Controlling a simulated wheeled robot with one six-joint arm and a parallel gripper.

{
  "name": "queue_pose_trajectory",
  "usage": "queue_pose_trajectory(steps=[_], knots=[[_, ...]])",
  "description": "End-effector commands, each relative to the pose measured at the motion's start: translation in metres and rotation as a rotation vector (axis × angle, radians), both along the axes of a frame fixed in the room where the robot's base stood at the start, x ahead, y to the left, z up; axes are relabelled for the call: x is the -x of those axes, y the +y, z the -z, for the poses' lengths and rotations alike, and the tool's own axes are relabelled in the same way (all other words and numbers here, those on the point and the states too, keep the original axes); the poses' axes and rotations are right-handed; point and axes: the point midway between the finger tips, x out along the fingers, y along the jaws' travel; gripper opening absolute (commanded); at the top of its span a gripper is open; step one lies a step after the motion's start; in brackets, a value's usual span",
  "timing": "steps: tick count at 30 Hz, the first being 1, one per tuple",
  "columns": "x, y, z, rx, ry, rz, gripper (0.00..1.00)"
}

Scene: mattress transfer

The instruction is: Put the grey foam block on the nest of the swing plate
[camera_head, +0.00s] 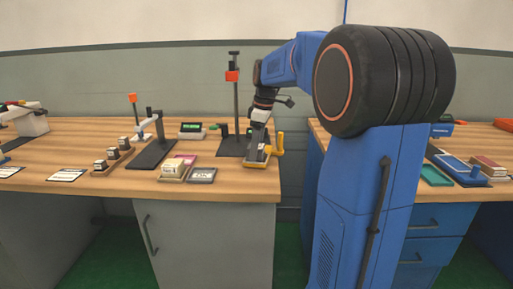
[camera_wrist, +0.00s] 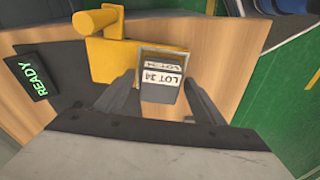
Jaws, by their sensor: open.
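The grey foam block (camera_wrist: 158,90) has white LOT 34 labels and sits at the right end of the yellow swing plate (camera_wrist: 110,60). A thin grey frame, seemingly the nest, shows around its far edge; whether the block is fully seated I cannot tell. The plate's yellow handle (camera_wrist: 97,19) stands at its far left corner. My gripper (camera_wrist: 162,95) is open, with one finger on each side of the block and visible gaps. In the head view my gripper (camera_head: 258,152) is low over the swing plate (camera_head: 252,164) near the table's right end; the block is hard to make out there.
A READY display (camera_wrist: 31,75) is to the left. A gap separates the right bench.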

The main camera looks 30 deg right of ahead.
Motion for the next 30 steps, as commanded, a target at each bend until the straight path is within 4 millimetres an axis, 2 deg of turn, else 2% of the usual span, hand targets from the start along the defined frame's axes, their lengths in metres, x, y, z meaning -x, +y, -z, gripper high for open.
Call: queue_pose_trajectory(steps=[4, 7, 21, 24, 30], knots=[[0.000, 0.000, -0.004, 0.000, -0.001, 0.000, 0.63], [0.001, -0.001, -0.014, 0.001, -0.002, 0.000, 0.63], [0.009, -0.011, -0.097, 0.001, -0.003, 0.000, 0.63], [0.011, -0.012, -0.109, 0.001, -0.002, 0.000, 0.63], [0.012, -0.013, -0.121, 0.000, 0.000, 0.000, 0.63]])
